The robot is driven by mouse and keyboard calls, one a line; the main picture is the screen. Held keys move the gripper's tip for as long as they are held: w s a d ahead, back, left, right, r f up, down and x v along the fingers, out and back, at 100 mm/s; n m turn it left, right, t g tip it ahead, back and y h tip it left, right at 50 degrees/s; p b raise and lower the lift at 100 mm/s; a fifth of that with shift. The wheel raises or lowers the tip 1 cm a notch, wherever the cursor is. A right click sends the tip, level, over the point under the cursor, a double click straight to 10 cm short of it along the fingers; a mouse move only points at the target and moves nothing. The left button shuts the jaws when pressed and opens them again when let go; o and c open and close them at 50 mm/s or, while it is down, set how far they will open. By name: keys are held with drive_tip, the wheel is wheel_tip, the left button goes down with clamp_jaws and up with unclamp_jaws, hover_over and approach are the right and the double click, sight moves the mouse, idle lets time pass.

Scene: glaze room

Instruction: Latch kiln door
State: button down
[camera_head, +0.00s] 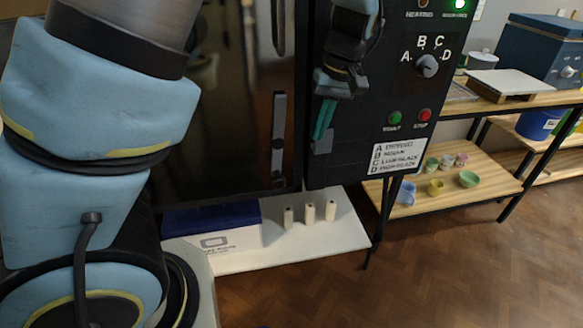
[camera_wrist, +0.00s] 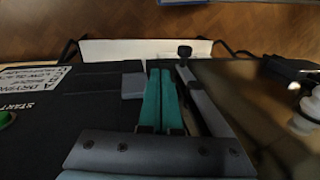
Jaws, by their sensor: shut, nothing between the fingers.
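The dark kiln door (camera_head: 235,110) fills the middle of the head view. I cannot tell whether it sits fully flush. A grey upright latch bar (camera_head: 278,135) is on its right edge; it also shows in the wrist view (camera_wrist: 205,103), with a black knob (camera_wrist: 185,51) near its far end. A grey block (camera_head: 322,141) is on the kiln's front panel; the wrist view shows it too (camera_wrist: 133,86). My gripper (camera_head: 321,134) has teal fingers, shut and empty, in front of the panel. In the wrist view the fingers (camera_wrist: 161,85) lie between the block and the bar.
The control panel (camera_head: 390,100) has a dial (camera_head: 427,66), a green button (camera_head: 394,117) and a red button (camera_head: 425,114). Below is a white board (camera_head: 345,235) with several small cream posts. A wooden shelf (camera_head: 480,192) with small pots stands right. The floor at lower right is clear.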

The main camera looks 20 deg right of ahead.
drive_tip(key=p, duration=0.2)
approach(282, 178)
drive_tip(key=d+f, duration=0.4)
drive_tip(key=f, duration=0.1)
drive_tip(key=shift+a+f+p, duration=0.25)
drive_tip(key=shift+a+f, duration=0.4)
drive_tip(key=shift+a, duration=0.3)
drive_tip(key=shift+a+f+p, duration=0.25)
drive_tip(key=shift+a+f, duration=0.35)
drive_tip(key=shift+a, duration=0.35)
drive_tip(key=shift+w+a+f+y+p, duration=0.1)
drive_tip(key=shift+a+y+p, duration=0.3)
drive_tip(key=shift+y+p, duration=0.45)
drive_tip(key=shift+w+a+f+y+p, duration=0.1)
drive_tip(key=shift+a+y+p, duration=0.25)
drive_tip(key=shift+y+p, duration=0.5)
drive_tip(key=shift+s, duration=0.1)
